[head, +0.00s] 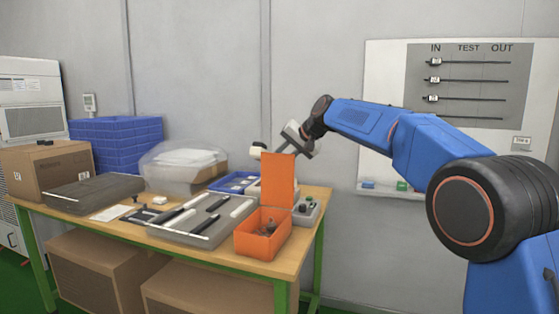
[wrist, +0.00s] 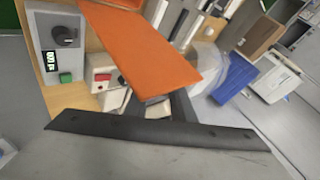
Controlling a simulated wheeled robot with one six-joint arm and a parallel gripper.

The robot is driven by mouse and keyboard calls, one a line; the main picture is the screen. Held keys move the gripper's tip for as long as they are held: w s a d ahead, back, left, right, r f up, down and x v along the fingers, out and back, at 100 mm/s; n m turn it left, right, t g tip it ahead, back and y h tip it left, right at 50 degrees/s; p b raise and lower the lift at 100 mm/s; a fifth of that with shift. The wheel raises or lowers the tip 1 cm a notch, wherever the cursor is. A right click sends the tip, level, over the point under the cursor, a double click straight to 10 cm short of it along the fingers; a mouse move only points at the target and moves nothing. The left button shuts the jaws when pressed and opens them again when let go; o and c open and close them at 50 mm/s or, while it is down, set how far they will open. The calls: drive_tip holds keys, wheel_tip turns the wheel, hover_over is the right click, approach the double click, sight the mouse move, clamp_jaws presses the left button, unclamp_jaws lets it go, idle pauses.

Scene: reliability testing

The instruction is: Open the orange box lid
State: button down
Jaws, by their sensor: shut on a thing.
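The orange box (head: 262,238) sits at the right front of the workbench, with small dark items inside. Its orange lid (head: 279,180) stands upright, so the box is open. In the wrist view the lid (wrist: 150,48) is a broad orange panel close to the camera. My gripper (head: 274,150) is at the lid's top edge, shut on it. In the wrist view the gripper's fingers (wrist: 168,106) are at the lid's near edge and partly hidden; the exact contact is hard to see.
A grey device with a knob and green button (wrist: 55,50) stands beside the box. A grey tray (head: 205,232) with tools lies left of it. Blue crates (head: 115,143), a cardboard box (head: 48,170) and a clear-covered bin (head: 182,165) stand farther left. A whiteboard (head: 385,75) hangs behind.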

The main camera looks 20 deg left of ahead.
drive_tip(key=shift+f, duration=0.55)
drive_tip(key=c, duration=1.6)
unclamp_jaws()
drive_tip(key=shift+w, duration=0.15)
drive_tip(key=shift+o, duration=0.2)
drive_tip(key=shift+r, duration=0.2)
drive_tip(key=shift+d+r, duration=0.2)
drive_tip(key=shift+r, duration=0.15)
drive_tip(key=v, duration=1.6)
drive_tip(key=shift+s+d, duration=0.25)
drive_tip(key=shift+r, duration=0.15)
